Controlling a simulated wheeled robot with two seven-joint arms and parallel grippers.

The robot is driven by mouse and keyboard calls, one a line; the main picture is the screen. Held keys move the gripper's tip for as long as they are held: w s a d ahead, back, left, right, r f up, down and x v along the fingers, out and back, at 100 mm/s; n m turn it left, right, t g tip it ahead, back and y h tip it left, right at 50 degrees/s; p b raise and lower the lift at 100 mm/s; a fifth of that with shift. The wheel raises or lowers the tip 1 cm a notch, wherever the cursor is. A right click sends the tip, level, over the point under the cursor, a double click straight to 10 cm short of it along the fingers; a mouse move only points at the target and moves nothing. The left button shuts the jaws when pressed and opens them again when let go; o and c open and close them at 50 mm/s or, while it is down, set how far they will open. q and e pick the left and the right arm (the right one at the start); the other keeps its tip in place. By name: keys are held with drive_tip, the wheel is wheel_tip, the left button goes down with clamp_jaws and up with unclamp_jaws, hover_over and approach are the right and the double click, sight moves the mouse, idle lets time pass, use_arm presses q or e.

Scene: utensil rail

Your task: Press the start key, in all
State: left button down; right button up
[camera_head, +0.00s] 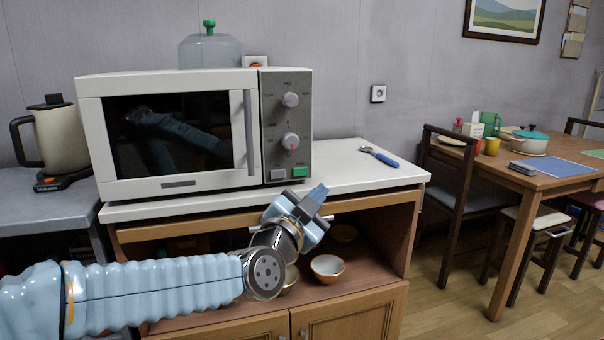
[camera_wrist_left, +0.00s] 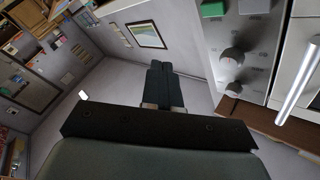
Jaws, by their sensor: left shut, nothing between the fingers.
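The microwave (camera_head: 180,80) is white with a dark door window and stands on the counter. Its control panel (camera_head: 273,120) carries two round knobs, a grey key (camera_head: 278,174) and a green key (camera_head: 299,170) at the bottom; which is the start key is not readable. In the left wrist view, the green key (camera_wrist_left: 213,8) and grey key (camera_wrist_left: 255,6) show at the top, right of the fingers. My left gripper (camera_head: 319,193) is shut and empty, in front of and just below the green key, apart from it. My right gripper is not in view.
The microwave's vertical door handle (camera_head: 249,130) sticks out left of the panel. A blue-handled utensil (camera_head: 380,157) lies on the counter (camera_head: 345,165) to the right. Bowls (camera_head: 327,268) sit on the open shelf below. A kettle (camera_head: 62,135) stands left. Space right of the panel is clear.

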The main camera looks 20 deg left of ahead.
sight(300, 172)
use_arm(q)
drive_tip(key=shift+w, duration=0.1)
drive_tip(key=shift+w+a+b, duration=0.6)
drive_tip(key=shift+w+a, duration=0.2)
drive_tip(key=shift+w, duration=0.4)
drive_tip(key=shift+w+a+b, duration=0.65)
drive_tip(key=shift+w+a, duration=0.2)
drive_tip(key=shift+w, duration=0.3)
drive_tip(key=shift+w+a+b, duration=0.6)
drive_tip(key=shift+w+a, duration=0.2)
drive_tip(key=shift+w, duration=0.4)
drive_tip(key=shift+w+f, duration=0.1)
drive_tip(key=shift+w+a+b, duration=0.25)
drive_tip(key=shift+b, duration=0.1)
